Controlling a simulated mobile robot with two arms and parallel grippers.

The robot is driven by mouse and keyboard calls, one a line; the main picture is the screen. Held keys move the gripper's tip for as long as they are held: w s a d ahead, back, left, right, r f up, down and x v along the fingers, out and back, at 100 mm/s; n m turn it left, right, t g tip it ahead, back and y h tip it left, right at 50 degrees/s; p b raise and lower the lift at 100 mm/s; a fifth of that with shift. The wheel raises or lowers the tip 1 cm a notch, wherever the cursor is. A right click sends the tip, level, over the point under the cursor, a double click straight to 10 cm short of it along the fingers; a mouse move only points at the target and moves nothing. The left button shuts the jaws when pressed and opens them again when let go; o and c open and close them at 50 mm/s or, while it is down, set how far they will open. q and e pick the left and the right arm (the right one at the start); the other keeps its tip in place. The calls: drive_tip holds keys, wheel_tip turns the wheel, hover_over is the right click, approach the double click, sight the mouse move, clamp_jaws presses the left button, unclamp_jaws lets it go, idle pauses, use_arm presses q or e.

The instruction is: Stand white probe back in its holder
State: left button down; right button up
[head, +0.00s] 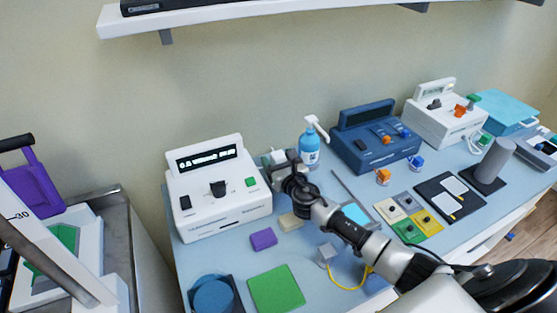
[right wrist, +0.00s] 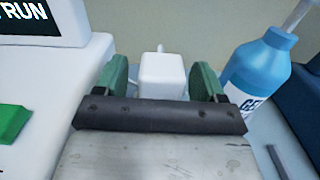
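My right gripper (head: 274,160) reaches over the blue-topped table, to the right of a white console (head: 221,200), close to the wall. In the right wrist view its two green-padded fingers (right wrist: 161,78) are spread. A white block (right wrist: 162,72) with a thin stalk behind its top shows between them. A gap shows at the left finger, and I cannot tell whether the right one touches. The block could be the white probe or part of its holder; I cannot tell which. White cable shows beside it. My left gripper is not in view.
A blue gel bottle (head: 309,150) stands just right of the gripper, also in the right wrist view (right wrist: 258,75). A dark blue console (head: 376,150) is further right. A purple block (head: 263,239), a beige block (head: 290,222) and a green mat (head: 276,289) lie in front.

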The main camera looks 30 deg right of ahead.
drive_tip(key=r+p, duration=0.1)
drive_tip(key=r, duration=0.1)
drive_tip(key=r+p, duration=0.1)
drive_tip(key=r, duration=0.2)
drive_tip(key=shift+s+d, duration=0.2)
drive_tip(key=s+d+r, duration=0.6)
drive_tip(key=s, duration=0.3)
drive_tip(key=shift+s, duration=0.2)
